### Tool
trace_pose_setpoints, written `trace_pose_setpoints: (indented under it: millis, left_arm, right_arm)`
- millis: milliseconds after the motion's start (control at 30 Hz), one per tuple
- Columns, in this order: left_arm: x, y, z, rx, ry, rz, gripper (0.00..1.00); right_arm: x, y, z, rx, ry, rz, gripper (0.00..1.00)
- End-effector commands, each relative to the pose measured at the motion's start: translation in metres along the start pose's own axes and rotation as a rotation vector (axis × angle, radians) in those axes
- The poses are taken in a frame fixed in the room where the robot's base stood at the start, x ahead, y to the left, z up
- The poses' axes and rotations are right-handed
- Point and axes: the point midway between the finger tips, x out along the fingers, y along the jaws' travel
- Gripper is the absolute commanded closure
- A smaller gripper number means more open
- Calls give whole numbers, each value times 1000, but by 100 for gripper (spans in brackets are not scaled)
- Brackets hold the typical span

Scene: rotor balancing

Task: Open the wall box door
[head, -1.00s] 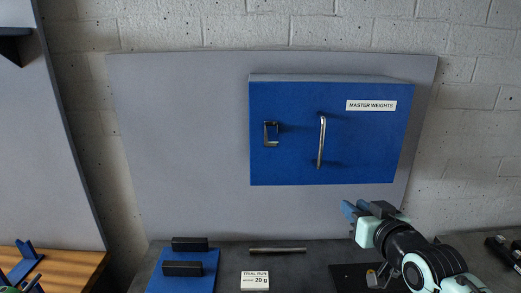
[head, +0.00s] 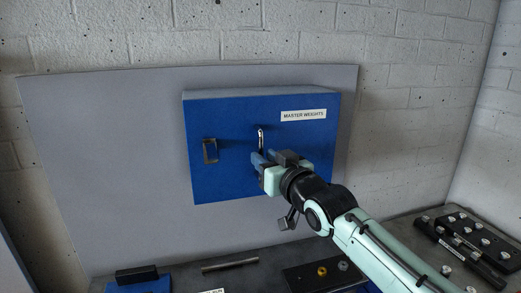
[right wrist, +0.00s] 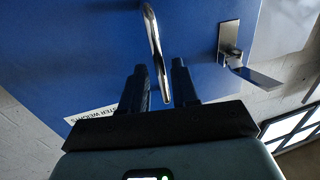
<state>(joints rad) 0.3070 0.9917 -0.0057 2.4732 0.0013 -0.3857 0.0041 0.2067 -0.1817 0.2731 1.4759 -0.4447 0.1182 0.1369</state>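The blue wall box (head: 232,178) hangs on a grey panel, its door shut. A silver bar handle (head: 261,138) stands out from the door and also shows in the right wrist view (right wrist: 152,35). A metal latch (head: 210,151) sits left of the handle; the right wrist view shows it too (right wrist: 232,40). My right gripper (head: 262,162) is at the handle's lower part. In the right wrist view its two dark fingers (right wrist: 162,84) are apart, with the handle's end between them and gaps showing on both sides. My left gripper is out of view.
A white "MASTER WEIGHTS" label (head: 303,115) is on the door. Below is a dark bench with a metal rod (head: 230,264), a black plate with nuts (head: 308,277) and a black block with several bolts (head: 468,240). The panel left of the box is bare.

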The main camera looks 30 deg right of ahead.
Motion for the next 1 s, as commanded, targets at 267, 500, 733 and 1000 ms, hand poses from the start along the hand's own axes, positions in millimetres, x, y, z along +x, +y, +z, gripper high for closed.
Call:
trace_pose_setpoints:
  millis: [267, 500, 733, 1000]
  left_arm:
    - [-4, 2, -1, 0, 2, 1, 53]
    - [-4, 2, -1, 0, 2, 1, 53]
    - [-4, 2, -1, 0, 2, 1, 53]
    - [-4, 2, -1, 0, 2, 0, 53]
  right_arm:
    - [26, 0, 0, -1, -1, 0, 70]
    - [27, 0, 1, 0, -1, 0, 70]
    - [27, 0, 1, 0, -1, -1, 100]
    - [24, -2, 0, 1, 0, -6, 100]
